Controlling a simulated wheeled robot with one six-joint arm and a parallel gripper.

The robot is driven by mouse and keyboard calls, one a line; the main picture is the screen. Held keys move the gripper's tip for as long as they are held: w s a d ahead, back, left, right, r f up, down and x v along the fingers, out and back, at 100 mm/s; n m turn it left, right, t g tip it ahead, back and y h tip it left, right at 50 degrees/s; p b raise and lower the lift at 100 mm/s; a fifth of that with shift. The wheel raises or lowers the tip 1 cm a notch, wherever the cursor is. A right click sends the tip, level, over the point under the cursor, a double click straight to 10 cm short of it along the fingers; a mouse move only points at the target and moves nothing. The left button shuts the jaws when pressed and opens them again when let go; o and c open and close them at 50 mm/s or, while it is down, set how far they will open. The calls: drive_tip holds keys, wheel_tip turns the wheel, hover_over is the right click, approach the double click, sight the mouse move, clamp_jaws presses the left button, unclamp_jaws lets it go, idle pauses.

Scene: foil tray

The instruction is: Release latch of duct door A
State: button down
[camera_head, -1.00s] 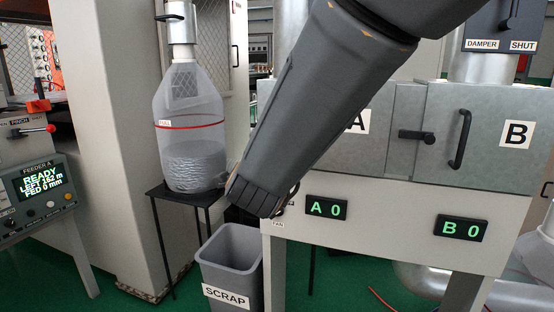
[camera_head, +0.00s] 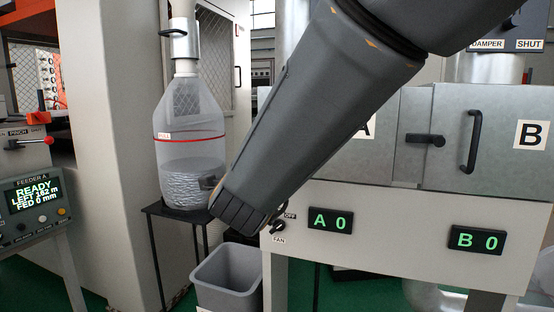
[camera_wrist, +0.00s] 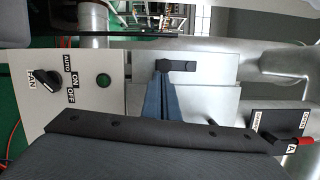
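Duct door A (camera_head: 385,155) is a grey metal door on the duct box. My arm covers most of it in the head view, and its latch is hidden there. In the wrist view a black latch (camera_wrist: 182,66) lies across a grey metal face. My gripper (camera_wrist: 165,80) shows two blue-grey fingers close together, their tips at the latch's left end. I cannot tell whether they touch it, and nothing shows held between them.
Door B (camera_head: 500,110) has a black latch (camera_head: 425,140) and a bar handle (camera_head: 473,142). The fan knob (camera_head: 279,227) is close below my arm. A clear bottle (camera_head: 190,140) on a black stand and a grey scrap bin (camera_head: 228,275) stand at left.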

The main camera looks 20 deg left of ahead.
idle(0.3)
drive_tip(key=s+d+f, duration=0.1)
drive_tip(key=s+d, duration=0.4)
drive_tip(key=s, duration=0.5)
drive_tip(key=shift+s+d+b, duration=0.15)
drive_tip(key=shift+d+b, duration=0.05)
drive_tip(key=shift+b, duration=0.25)
drive_tip(key=shift+f, duration=0.15)
